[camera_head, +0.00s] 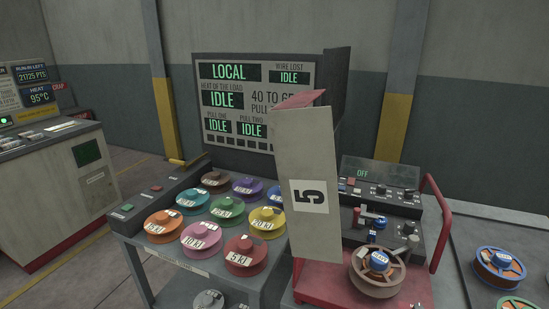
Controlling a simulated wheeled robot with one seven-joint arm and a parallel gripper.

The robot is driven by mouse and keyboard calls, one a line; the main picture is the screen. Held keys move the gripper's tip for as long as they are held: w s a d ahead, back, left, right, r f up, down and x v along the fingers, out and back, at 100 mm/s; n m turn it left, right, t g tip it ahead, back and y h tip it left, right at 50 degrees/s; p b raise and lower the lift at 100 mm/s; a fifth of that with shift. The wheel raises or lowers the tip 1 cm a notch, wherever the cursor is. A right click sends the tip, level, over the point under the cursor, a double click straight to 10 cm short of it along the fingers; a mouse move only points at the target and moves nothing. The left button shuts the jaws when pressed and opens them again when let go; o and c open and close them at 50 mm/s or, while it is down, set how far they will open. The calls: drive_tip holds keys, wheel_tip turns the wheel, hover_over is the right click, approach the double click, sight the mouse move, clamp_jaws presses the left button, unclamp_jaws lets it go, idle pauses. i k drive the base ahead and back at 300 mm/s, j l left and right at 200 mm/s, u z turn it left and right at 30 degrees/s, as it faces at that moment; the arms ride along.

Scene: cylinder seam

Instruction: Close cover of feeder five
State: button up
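The cover of feeder five (306,180) is a tall grey-beige panel with a white label marked 5, turned sideways. It stands upright and open, with a reddish top edge, above the left side of the feeder. The feeder (428,222) has a red frame, a dark control panel and a small screen reading OFF. A brown spool (378,272) with a blue centre sits at its front, exposed. My gripper is not in view, so I cannot see where it is relative to the cover.
A grey cart (172,254) with several coloured weight discs stands left of the cover, with a LOCAL/IDLE display board (240,105) behind. A table at right holds a blue-rimmed spool (499,267). A console (50,190) stands far left, with bare floor between.

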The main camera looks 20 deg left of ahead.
sight(303, 136)
drive_tip(key=i+j, duration=0.1)
drive_tip(key=j, duration=1.7)
drive_tip(key=i+j, duration=0.15)
drive_tip(key=j, duration=0.75)
drive_tip(key=i+l, duration=0.1)
drive_tip(key=z, duration=0.05)
